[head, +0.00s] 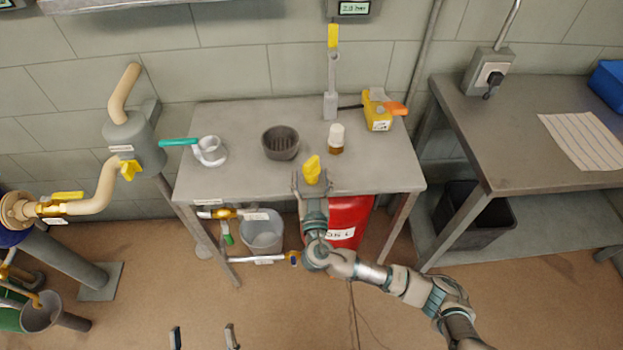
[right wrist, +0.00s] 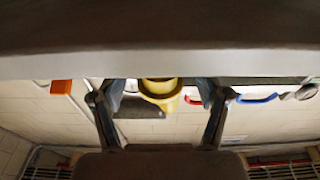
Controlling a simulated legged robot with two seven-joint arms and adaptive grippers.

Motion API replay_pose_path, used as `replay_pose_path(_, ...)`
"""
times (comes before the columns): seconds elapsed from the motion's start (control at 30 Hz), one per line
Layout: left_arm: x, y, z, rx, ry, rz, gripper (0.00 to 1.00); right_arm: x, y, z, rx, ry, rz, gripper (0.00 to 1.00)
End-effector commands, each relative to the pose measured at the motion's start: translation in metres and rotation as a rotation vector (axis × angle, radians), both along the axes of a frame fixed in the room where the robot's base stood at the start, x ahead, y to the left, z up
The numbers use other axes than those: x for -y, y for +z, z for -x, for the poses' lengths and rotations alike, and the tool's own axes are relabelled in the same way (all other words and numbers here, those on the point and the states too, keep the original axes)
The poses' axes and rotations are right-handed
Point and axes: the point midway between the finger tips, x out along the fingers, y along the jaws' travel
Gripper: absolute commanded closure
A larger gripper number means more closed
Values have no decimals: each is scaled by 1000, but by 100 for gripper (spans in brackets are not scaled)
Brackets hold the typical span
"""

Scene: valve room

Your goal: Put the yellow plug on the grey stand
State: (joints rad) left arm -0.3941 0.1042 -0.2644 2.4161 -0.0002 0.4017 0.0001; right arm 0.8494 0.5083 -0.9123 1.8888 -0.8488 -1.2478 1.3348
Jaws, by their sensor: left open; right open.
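The yellow plug (head: 312,168) is at the front edge of the grey table, upright between the spread fingers of my right gripper (head: 311,181). In the right wrist view the plug (right wrist: 160,93) shows between the two fingers (right wrist: 160,100), with gaps on both sides. My right gripper is open; its arm comes in from the lower right. My left gripper (head: 203,338) is open and empty at the bottom edge, over the floor. A dark grey round holder with ribs inside (head: 280,142) stands left of and behind the plug; I cannot tell if this is the grey stand.
On the table (head: 235,182) are a pale fitting with a teal handle (head: 210,151), a white-capped jar (head: 336,138), a yellow-handled lever (head: 331,100) and a yellow device (head: 378,112). The table's front left is clear.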

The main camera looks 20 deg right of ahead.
Motion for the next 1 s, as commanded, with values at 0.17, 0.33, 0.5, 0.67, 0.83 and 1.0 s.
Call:
replay_pose_path(0.17,1,-5,-3,-60,0,-19,0,-3,3,7,-2,1,-1,25)
replay_pose_path(0.33,2,-14,-10,-144,-1,-48,0,-13,-3,43,-3,4,-5,25)
replay_pose_path(0.5,2,-24,-15,-217,-3,-72,0,-24,-10,80,-4,2,-5,25)
replay_pose_path(0.67,3,-30,-17,-257,-4,-85,0,-31,-14,103,-2,1,-3,25)
replay_pose_path(0.83,3,-32,-18,-272,-3,-90,0,-42,-27,116,-54,48,5,25)
replay_pose_path(1.0,3,-34,-20,-276,-4,-90,0,-93,-79,147,-250,358,12,25)
